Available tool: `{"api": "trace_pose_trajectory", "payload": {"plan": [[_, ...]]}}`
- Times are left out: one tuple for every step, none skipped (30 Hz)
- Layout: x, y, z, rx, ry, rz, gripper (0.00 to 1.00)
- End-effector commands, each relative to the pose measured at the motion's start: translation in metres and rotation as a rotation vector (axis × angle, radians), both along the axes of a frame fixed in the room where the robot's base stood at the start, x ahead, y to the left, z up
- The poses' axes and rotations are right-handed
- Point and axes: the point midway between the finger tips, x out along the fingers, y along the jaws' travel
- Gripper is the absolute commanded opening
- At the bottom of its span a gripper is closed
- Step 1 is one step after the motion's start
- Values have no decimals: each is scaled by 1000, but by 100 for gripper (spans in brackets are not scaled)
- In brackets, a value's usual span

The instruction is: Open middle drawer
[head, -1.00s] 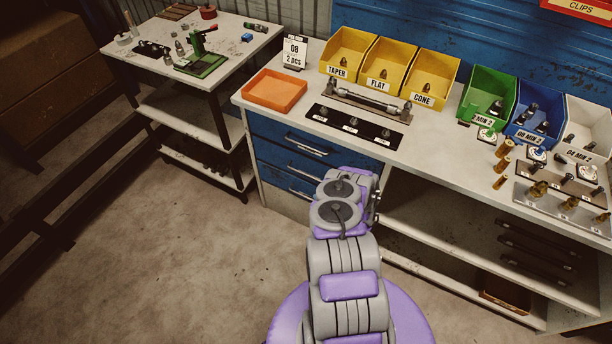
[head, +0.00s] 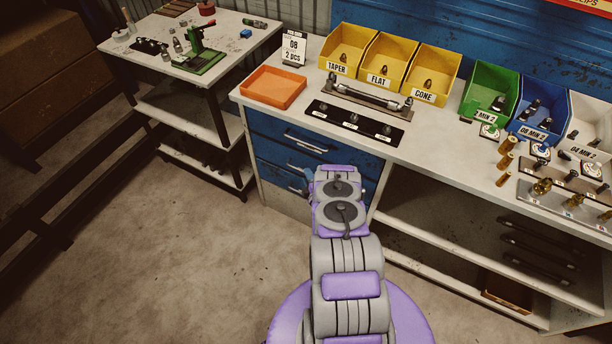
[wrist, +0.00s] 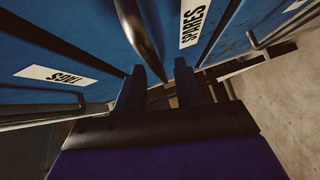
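The blue drawer cabinet (head: 262,150) is under the left end of the workbench. Its top drawer handle (head: 306,142) is clear in the head view, and the drawers look closed there. My arm hides much of the middle and lower drawers. My gripper (head: 299,180) is low at the drawer fronts, mostly hidden by the arm. In the wrist view my gripper (wrist: 160,75) has its two fingers apart. A dark handle bar (wrist: 140,38) runs down to the gap between them; contact cannot be told. Blue drawer fronts carry a "SPARES" label (wrist: 194,22) and another label (wrist: 56,75).
The bench top holds an orange tray (head: 273,88), yellow bins (head: 391,58) and a black mat (head: 354,123). A side table (head: 150,45) stands at left. An open shelf (head: 440,215) is right of the drawers. The floor in front is clear.

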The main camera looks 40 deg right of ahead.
Motion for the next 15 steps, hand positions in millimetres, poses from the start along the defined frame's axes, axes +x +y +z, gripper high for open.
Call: {"api": "trace_pose_trajectory", "payload": {"plan": [[7,-3,-2,-3,-1,1,36],[10,-4,-2,-4,-3,1,36],[14,-6,-2,-5,-4,1,36],[17,-7,-2,-5,-5,1,36],[19,-8,-2,-5,-4,1,36],[21,-8,-3,-4,-3,1,36],[23,-9,-3,-4,-2,1,36],[23,-9,-3,-3,-1,1,36],[24,-9,-3,-2,0,1,36],[25,-9,-4,-2,1,0,36],[25,-10,-3,-2,1,0,36],[25,-10,-3,-2,1,0,36],[25,-10,-3,-2,1,0,36],[25,-10,-3,-2,1,0,36],[25,-10,-3,-2,1,0,36]]}}
